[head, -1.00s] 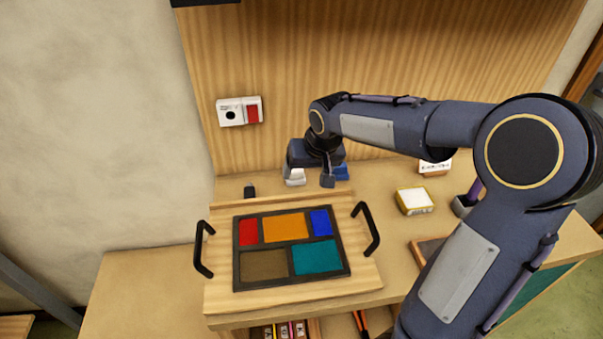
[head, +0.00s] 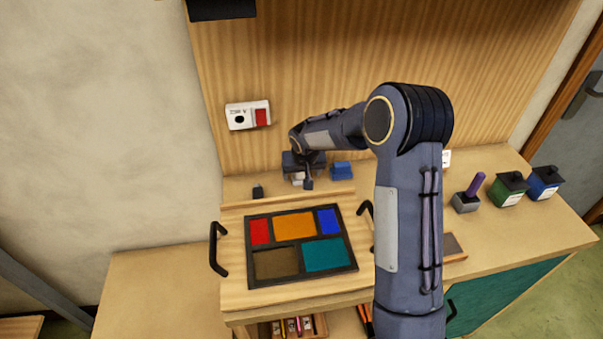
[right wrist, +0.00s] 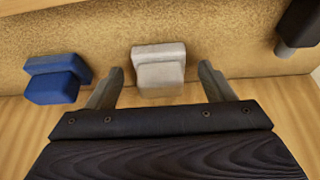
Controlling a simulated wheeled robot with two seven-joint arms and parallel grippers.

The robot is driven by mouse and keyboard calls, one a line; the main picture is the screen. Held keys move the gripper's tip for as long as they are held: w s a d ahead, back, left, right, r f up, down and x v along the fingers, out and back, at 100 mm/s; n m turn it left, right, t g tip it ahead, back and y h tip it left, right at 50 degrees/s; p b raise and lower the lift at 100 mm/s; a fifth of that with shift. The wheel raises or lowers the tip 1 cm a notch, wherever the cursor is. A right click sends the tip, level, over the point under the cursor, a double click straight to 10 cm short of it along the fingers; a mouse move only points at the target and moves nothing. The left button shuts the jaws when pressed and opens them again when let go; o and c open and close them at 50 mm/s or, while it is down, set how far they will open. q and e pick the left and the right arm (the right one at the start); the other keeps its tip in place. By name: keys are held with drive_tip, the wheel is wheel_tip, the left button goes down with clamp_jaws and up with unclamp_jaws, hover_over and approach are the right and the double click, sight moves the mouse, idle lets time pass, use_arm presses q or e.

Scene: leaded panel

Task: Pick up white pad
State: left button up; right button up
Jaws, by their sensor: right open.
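The white pad (right wrist: 159,68) is a small pale block with a stepped shape, on the bench top against the back. In the right wrist view it lies ahead of my right gripper (right wrist: 160,82), between the lines of its two spread fingers. The fingers are open and the pad seems clear of both. In the head view my right gripper (head: 303,182) reaches down at the back of the bench and covers most of the white pad (head: 297,180). My left gripper is not in view.
A blue pad (head: 341,169) sits just right of the gripper, and a small black object (head: 258,192) to its left. The leaded panel (head: 300,244) lies in front on a wooden board with black handles. Green (head: 508,188) and blue jars (head: 545,182) stand at far right.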

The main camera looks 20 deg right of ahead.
drive_tip(key=shift+f, duration=0.15)
drive_tip(key=c, duration=1)
drive_tip(key=shift+c, duration=0.2)
drive_tip(key=shift+r, duration=0.7)
drive_tip(key=s+a+r+b, duration=0.3)
drive_tip(key=s+r+b, duration=0.1)
drive_tip(key=s+r, duration=0.7)
drive_tip(key=shift+s+a+r, duration=0.3)
drive_tip(key=shift+s+r, duration=0.05)
drive_tip(key=shift+s, duration=0.9)
